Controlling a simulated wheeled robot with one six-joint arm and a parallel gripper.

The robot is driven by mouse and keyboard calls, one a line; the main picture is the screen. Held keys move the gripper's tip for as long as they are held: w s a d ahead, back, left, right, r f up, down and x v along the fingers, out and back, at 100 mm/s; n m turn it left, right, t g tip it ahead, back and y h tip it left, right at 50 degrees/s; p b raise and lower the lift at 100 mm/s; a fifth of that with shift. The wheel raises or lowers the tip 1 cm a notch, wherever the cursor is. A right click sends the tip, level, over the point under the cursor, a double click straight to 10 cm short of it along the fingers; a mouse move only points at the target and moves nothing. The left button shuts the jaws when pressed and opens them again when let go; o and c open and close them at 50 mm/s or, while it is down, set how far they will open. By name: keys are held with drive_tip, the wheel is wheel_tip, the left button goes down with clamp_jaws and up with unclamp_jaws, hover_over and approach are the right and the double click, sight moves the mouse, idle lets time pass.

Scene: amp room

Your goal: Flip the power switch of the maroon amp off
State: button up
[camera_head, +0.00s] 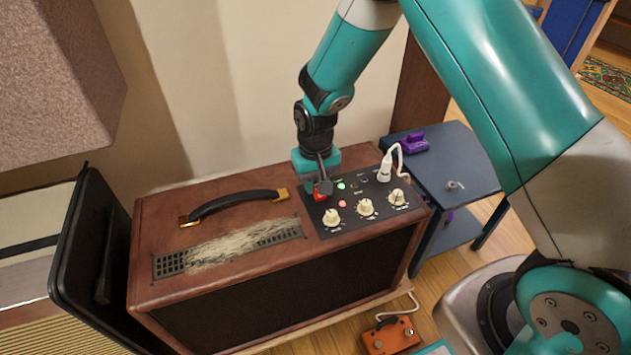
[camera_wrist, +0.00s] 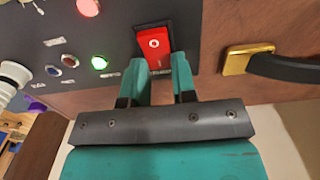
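The maroon amp (camera_head: 300,275) stands with its black control panel (camera_head: 318,222) on top at the right end. The red power switch (camera_head: 320,197) is at the panel's left rear, partly hidden by my gripper (camera_head: 318,180). In the wrist view the red rocker switch (camera_wrist: 154,42) shows a white circle mark. My gripper (camera_wrist: 159,64) points at it, fingers a little apart with an empty gap between them. The fingertips overlap the switch's near edge; I cannot tell whether they touch it. A green light (camera_wrist: 99,62) and a red light (camera_wrist: 88,7) beside it are lit.
The amp's black handle (camera_head: 235,203) lies left of the panel. Cream knobs (camera_head: 365,207) and a white plug (camera_head: 384,170) with a cable sit on the panel. A dark side table (camera_head: 450,165) stands right, an orange pedal (camera_head: 392,337) on the floor.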

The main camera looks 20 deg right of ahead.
drive_tip(key=shift+s+r+t+b, duration=0.1)
drive_tip(key=shift+s+t+b, duration=0.1)
drive_tip(key=shift+t, duration=0.55)
drive_tip(key=shift+s+r+t+b, duration=0.1)
drive_tip(key=shift+s+t+b, duration=0.1)
drive_tip(key=shift+t, duration=0.55)
drive_tip(key=shift+c, duration=0.3)
drive_tip(key=shift+w, duration=0.1)
drive_tip(key=o, duration=0.9)
drive_tip(key=p+v, duration=0.5)
drive_tip(key=v, duration=1.2)
drive_tip(key=shift+r, duration=0.2)
